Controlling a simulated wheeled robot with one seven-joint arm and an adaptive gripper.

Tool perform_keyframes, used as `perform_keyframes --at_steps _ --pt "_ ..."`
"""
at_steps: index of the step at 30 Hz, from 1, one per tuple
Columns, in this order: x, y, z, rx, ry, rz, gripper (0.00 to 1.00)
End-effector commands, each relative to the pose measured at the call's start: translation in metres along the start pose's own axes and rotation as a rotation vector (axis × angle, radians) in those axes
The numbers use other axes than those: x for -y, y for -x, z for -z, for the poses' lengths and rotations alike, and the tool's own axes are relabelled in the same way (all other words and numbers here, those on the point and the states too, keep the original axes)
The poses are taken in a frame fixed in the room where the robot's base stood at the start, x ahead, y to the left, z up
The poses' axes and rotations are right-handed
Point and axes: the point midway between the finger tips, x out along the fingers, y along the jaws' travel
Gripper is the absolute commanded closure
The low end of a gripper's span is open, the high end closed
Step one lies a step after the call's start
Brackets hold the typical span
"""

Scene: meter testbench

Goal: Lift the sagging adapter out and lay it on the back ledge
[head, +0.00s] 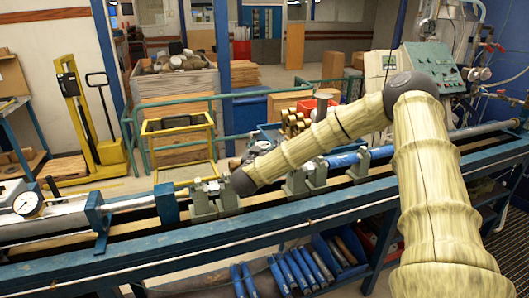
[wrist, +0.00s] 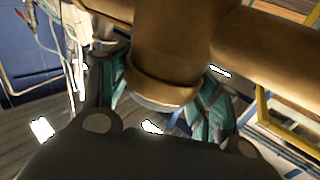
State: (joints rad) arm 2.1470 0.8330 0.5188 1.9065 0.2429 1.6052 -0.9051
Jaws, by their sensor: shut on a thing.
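In the wrist view a brass-brown cylindrical adapter (wrist: 165,55) with a flared, pale-rimmed end fills the space between the fingers of my gripper (wrist: 160,95). The teal finger pads sit on either side of it, and the gripper is shut on it. A second brass-coloured cylinder (wrist: 270,42) runs off to the right; I cannot tell if it joins the first. In the head view my arm reaches left across the bench (head: 340,205). The dark gripper (head: 255,152) is partly hidden behind my forearm, and the held piece cannot be made out there. I cannot pick out the back ledge for certain.
Grey clamp supports (head: 205,200) and a blue pipe section (head: 345,160) stand along the bench. A round gauge (head: 28,204) is at the left. Several brass fittings (head: 297,122) lie behind the bench. A control box (head: 430,68) stands at the right. Green railings run behind.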

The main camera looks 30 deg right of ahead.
Motion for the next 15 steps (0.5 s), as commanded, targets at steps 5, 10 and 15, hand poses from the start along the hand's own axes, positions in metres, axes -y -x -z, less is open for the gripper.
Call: perform_keyframes --at_steps 5,10,15 --pt "0.0 -0.001 -0.016 0.002 -0.004 0.0 1.0" --pt "-0.002 -0.001 -0.03 0.002 -0.005 -0.002 1.0" --pt "-0.003 -0.002 -0.036 0.0 -0.006 -0.003 1.0"
